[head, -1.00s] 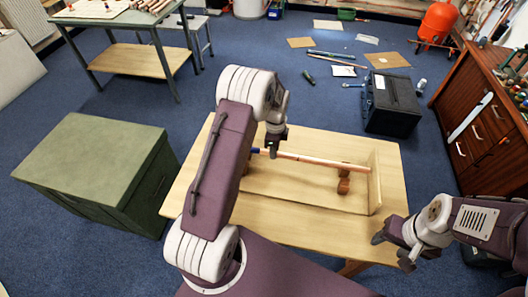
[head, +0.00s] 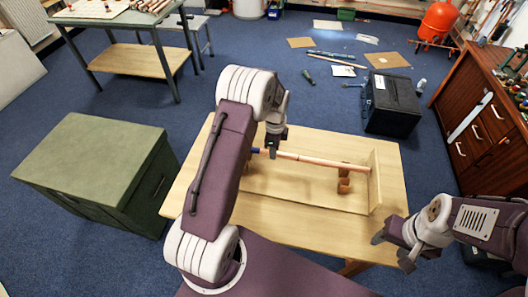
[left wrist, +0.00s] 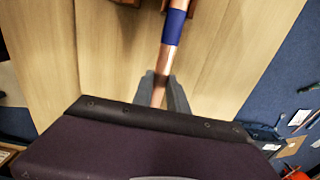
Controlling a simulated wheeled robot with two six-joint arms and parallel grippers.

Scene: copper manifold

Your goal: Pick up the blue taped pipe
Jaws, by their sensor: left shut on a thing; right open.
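The blue taped pipe is a copper pipe (head: 318,161) with a band of blue tape (head: 256,150) near its left end. It lies across a wooden support (head: 344,180) on the light wooden table. My left gripper (head: 272,149) is at the pipe, just right of the tape. In the left wrist view, its two fingers (left wrist: 161,92) are closed around bare copper, with the blue tape (left wrist: 173,27) beyond them. My right gripper (head: 392,246) is open and empty near the table's front right corner.
The wooden table (head: 290,230) carries a board with an upright end panel (head: 375,180) at the pipe's right end. A green cabinet (head: 95,160) stands to the left. A black box (head: 392,105) stands on the floor behind right. The table's front is clear.

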